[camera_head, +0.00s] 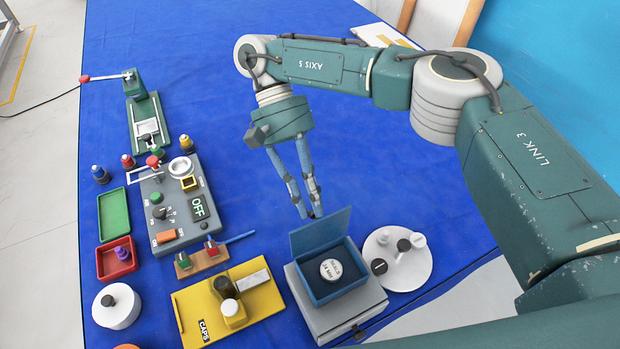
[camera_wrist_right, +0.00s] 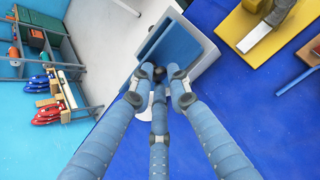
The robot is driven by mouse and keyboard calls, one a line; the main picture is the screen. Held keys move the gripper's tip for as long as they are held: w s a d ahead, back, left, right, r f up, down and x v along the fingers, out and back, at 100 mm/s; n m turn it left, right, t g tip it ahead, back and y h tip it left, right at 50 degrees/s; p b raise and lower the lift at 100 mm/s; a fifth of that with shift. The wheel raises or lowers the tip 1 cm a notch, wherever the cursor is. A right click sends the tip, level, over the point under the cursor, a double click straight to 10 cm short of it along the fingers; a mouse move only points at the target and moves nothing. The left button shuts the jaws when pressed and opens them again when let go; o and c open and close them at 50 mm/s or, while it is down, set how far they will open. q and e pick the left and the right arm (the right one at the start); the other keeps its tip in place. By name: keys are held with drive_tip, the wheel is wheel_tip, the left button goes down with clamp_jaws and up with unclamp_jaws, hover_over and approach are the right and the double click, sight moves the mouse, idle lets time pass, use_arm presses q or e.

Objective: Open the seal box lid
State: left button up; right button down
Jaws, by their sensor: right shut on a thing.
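The seal box (camera_head: 326,296) is a small blue box on a grey block at the front of the table. Its blue lid (camera_head: 318,233) stands raised at the back edge, and the box is open. A round white labelled piece (camera_head: 331,269) lies on the dark inside. My right gripper (camera_head: 312,212) reaches down from above, shut on the lid's top edge. In the right wrist view, my gripper's fingers (camera_wrist_right: 165,77) close together at the edge of the blue lid (camera_wrist_right: 182,48). The exact contact is partly hidden by the fingers. My left gripper is not in view.
The grey block (camera_head: 352,318) bears the box. A white round plate (camera_head: 412,273) with small knobs is close on its right. A yellow stand (camera_head: 193,308) is on its left, and a grey control panel (camera_head: 186,238) is farther left.

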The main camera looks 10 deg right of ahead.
drive_tip(key=shift+w+a+f, duration=0.1)
drive_tip(key=shift+a+f, duration=0.05)
drive_tip(key=shift+f, duration=1.05)
drive_tip(key=c, duration=1.6)
unclamp_jaws()
wheel_tip(320, 180, up, 11)
drive_tip(key=shift+f+p, duration=0.1)
drive_tip(key=shift+p, duration=0.2)
